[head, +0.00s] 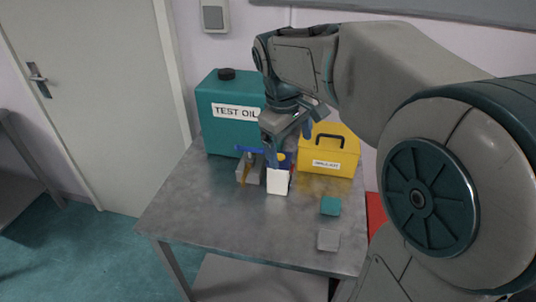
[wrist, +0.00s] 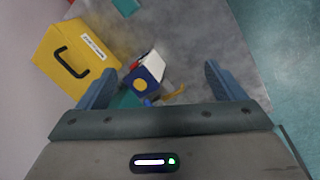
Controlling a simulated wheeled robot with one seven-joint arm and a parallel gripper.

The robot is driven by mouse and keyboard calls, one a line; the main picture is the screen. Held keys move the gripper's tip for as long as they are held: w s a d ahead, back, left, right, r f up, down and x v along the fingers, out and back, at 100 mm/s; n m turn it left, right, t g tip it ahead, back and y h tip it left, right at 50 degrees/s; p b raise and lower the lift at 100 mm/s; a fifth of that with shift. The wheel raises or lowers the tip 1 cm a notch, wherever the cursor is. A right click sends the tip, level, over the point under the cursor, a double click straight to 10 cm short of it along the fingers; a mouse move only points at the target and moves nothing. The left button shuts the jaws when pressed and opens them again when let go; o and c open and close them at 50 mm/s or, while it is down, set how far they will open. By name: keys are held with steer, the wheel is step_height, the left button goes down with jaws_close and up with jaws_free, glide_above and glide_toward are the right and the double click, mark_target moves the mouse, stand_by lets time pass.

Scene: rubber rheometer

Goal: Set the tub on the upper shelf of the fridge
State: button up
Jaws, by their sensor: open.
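No fridge or shelf of one shows in either view, and nothing is clearly marked as the tub. A small box with a white face (head: 278,182) stands on the grey metal table (head: 190,205). In the wrist view the same box (wrist: 152,62) shows white, red and blue faces and a yellow disc. My gripper (head: 275,146) is above the table, pointing down close over this box. In the wrist view its two fingers (wrist: 160,72) are spread wide, with the box between and beyond them. Nothing is held. The gripper partly hides the box's top in the head view.
A teal "TEST OIL" can (head: 222,135) and a yellow toolbox (head: 325,158) stand behind the gripper. A grey block (head: 246,174) is left of the box. A teal block (head: 330,206) and grey block (head: 328,240) lie front right. The front left of the table is clear.

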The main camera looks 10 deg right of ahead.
steer(key=w+a+f+n+g+h+b, duration=0.1)
steer(key=w+a+f+n+b, duration=0.15)
steer(key=w, duration=0.55)
steer(key=n+g+h, duration=0.1)
steer(key=n+g, duration=0.1)
steer(key=n, duration=0.2)
glide_toward(282, 166)
steer(key=w, duration=0.4)
steer(key=x, duration=1.3)
steer(key=shift+a+f, duration=0.1)
steer(key=shift+f, duration=0.15)
steer(key=c, duration=1.3)
steer(key=shift+r, duration=0.1)
